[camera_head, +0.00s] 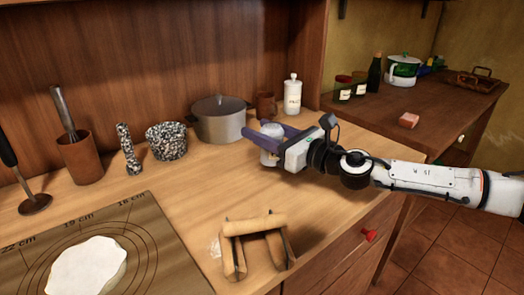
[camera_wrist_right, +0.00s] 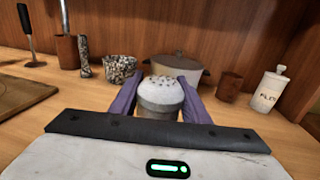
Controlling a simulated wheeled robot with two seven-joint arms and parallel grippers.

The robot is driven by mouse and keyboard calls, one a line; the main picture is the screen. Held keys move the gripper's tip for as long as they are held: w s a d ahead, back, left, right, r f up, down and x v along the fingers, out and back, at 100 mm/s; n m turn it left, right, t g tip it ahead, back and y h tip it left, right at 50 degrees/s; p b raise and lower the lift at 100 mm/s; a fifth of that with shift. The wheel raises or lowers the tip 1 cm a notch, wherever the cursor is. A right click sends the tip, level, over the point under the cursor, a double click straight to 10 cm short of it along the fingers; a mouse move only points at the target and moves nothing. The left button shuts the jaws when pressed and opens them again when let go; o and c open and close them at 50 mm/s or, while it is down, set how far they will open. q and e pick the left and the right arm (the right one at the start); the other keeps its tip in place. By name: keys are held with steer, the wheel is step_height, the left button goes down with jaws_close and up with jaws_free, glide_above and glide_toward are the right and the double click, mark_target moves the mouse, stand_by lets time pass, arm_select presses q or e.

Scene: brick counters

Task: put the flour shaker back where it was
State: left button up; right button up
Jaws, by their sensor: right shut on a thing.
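The flour shaker (camera_head: 270,140) is a small pale container. Its domed, perforated top (camera_wrist_right: 161,88) shows in the right wrist view, above a greyer body. My right gripper (camera_head: 268,140) is shut on it, with one purple finger on each side. The shaker is upright, at the counter in front of the grey pot (camera_head: 219,119). I cannot tell whether its base touches the wood. My left gripper is in neither view.
A speckled mortar (camera_head: 166,141), brown cup (camera_head: 265,105) and white lidded jar (camera_head: 292,95) stand behind. A wooden rolling pin on a stand (camera_head: 254,226) is near the front edge. Dough (camera_head: 88,270) lies on a marked mat (camera_head: 150,225) at left. Clear wood lies between.

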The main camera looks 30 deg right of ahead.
step_height(320, 180, down, 4)
steer(key=shift+r+b, duration=0.25)
steer(key=shift+b, duration=0.45)
steer(key=shift+r, duration=0.1)
steer(key=o, duration=1.1)
